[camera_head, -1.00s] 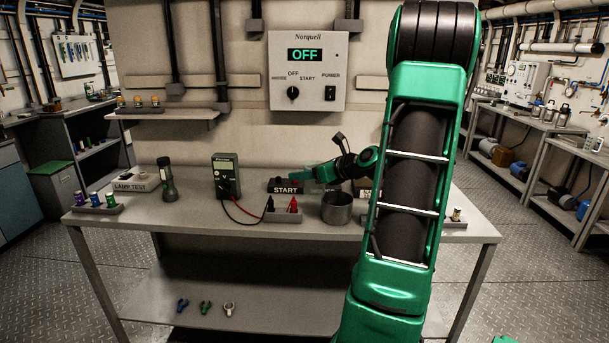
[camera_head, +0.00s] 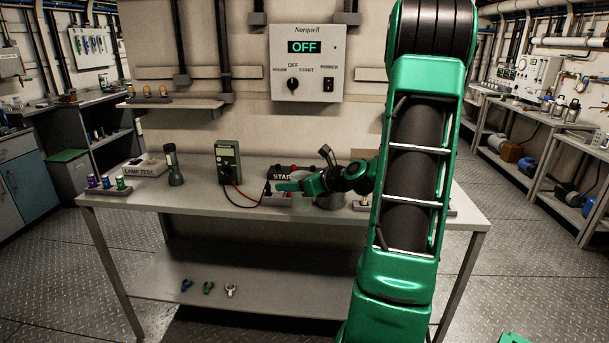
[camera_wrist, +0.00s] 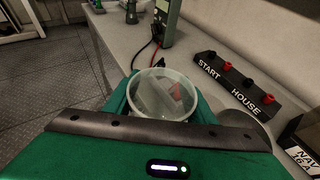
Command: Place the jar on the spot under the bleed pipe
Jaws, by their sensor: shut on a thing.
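My gripper (camera_head: 292,186) reaches in over the front part of the workbench (camera_head: 230,201), its green fingers pointing left. In the wrist view it is shut on the jar (camera_wrist: 146,104), a clear round vessel with its open mouth facing the camera. The bench top and the floor by its front edge show behind the jar. In the head view the jar is hard to make out at the fingers. I cannot make out a bleed pipe or a marked spot below one in either view.
The START block (camera_head: 283,172), a multimeter (camera_head: 228,162) with leads, a flashlight (camera_head: 173,165) and a LAMP TEST box (camera_head: 144,171) stand on the bench. A metal pot (camera_wrist: 243,120) is close beside my gripper. The Norquell panel (camera_head: 307,62) reads OFF. Floor left of the bench is clear.

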